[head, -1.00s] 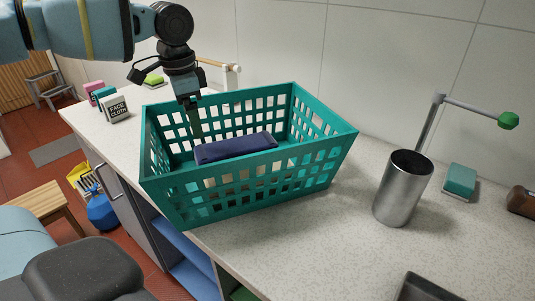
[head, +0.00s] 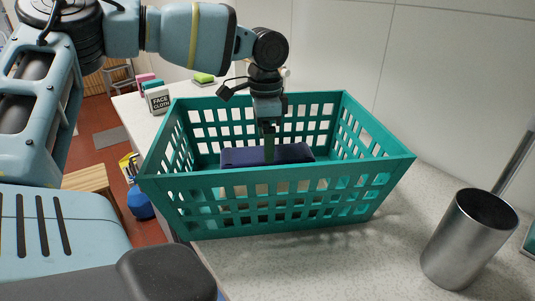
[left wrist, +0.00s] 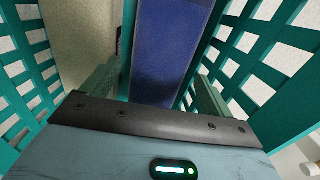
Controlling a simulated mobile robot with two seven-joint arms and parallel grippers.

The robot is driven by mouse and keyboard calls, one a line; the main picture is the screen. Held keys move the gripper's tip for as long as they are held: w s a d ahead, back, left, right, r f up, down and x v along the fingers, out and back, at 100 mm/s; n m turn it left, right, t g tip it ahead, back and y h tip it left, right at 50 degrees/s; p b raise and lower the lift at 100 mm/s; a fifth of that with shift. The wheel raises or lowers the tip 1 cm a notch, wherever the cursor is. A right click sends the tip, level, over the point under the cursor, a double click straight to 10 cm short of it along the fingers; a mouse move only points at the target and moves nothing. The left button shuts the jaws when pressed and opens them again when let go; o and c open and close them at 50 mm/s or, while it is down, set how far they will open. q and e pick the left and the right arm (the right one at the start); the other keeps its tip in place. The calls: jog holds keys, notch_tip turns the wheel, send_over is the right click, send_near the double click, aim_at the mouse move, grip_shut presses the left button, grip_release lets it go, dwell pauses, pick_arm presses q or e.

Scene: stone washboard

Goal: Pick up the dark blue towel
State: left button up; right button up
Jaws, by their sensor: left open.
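The dark blue towel (head: 235,157) is a folded block lying inside the teal plastic basket (head: 300,184) on the counter. In the left wrist view the towel (left wrist: 172,45) runs lengthwise away from the camera, between my two fingers. In the left wrist view my left gripper (left wrist: 155,85) is open, one finger on each side of the towel. I cannot tell whether the fingers touch it. My right gripper is not in view.
The basket's lattice walls surround my gripper closely. A metal cup (head: 468,238) stands on the counter to the right. A face cloth box (head: 159,99) and a green item (head: 204,78) are behind at the left. The counter between basket and cup is clear.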

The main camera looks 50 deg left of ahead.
pick_arm(q)
jog(key=shift+w+f, duration=0.15)
jog(key=shift+f, duration=2.4)
jog(key=c, duration=1)
jog(key=shift+o, duration=0.2)
notch_tip(320, 180, up, 10)
jog(key=shift+r, duration=0.1)
